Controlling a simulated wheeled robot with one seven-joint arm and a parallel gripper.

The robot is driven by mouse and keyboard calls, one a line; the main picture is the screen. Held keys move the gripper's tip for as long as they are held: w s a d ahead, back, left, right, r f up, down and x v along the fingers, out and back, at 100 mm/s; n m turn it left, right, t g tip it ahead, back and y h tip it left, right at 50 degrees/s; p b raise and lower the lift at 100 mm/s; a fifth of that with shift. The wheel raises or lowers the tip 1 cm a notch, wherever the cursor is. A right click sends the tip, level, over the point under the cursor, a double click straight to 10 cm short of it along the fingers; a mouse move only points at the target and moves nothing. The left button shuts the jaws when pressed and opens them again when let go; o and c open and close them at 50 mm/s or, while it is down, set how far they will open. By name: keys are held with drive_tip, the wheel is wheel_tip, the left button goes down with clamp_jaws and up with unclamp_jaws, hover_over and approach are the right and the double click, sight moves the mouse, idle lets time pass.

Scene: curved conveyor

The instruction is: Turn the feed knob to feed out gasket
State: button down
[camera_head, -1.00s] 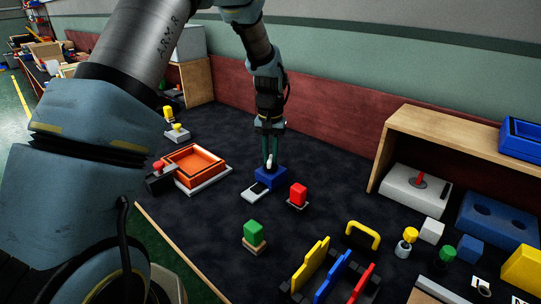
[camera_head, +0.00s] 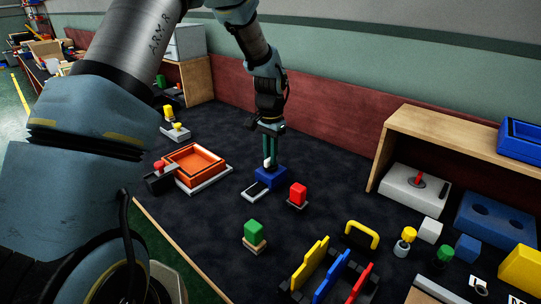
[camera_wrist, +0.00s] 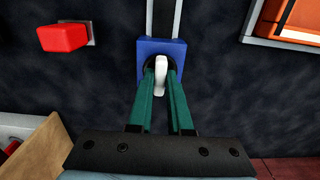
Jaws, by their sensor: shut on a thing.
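The feeder is a blue block (camera_head: 271,180) on the dark table, with a pale tray (camera_head: 246,196) on its front side. A white knob (camera_wrist: 160,74) stands up in a dark round opening on the blue block (camera_wrist: 146,50). My gripper (camera_head: 270,161) points down over the block. In the wrist view its two green fingers (camera_wrist: 161,76) are closed on the white knob, one on each side. The tray shows there as a dark strip between pale rails (camera_wrist: 180,15). I cannot see any gasket clearly.
A red block (camera_head: 298,193) stands close at the right and a green block (camera_head: 253,231) in front. An orange tray (camera_head: 168,162) is at the left. A yellow handle (camera_head: 362,236) and coloured slats are front right. Bare table lies behind the feeder.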

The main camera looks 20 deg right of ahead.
idle(0.3)
drive_tip(key=c, duration=0.8)
unclamp_jaws()
drive_tip(key=shift+c, duration=0.2)
drive_tip(key=shift+r, duration=0.1)
wheel_tip(320, 180, up, 11)
drive_tip(key=b, duration=0.1)
drive_tip(key=shift+f+b, duration=0.2)
drive_tip(key=shift+b, duration=0.15)
drive_tip(key=s+a+n, duration=0.2)
drive_tip(key=a+n, duration=0.3)
drive_tip(key=a, duration=1.2)
drive_tip(key=s+a+f+n+t, duration=0.1)
drive_tip(key=s+a+n, duration=0.5)
drive_tip(key=a, duration=0.9)
drive_tip(key=s, duration=0.3)
drive_tip(key=shift+s+f+t, duration=0.2)
drive_tip(key=shift+f+t, duration=0.1)
drive_tip(key=shift+f, duration=0.05)
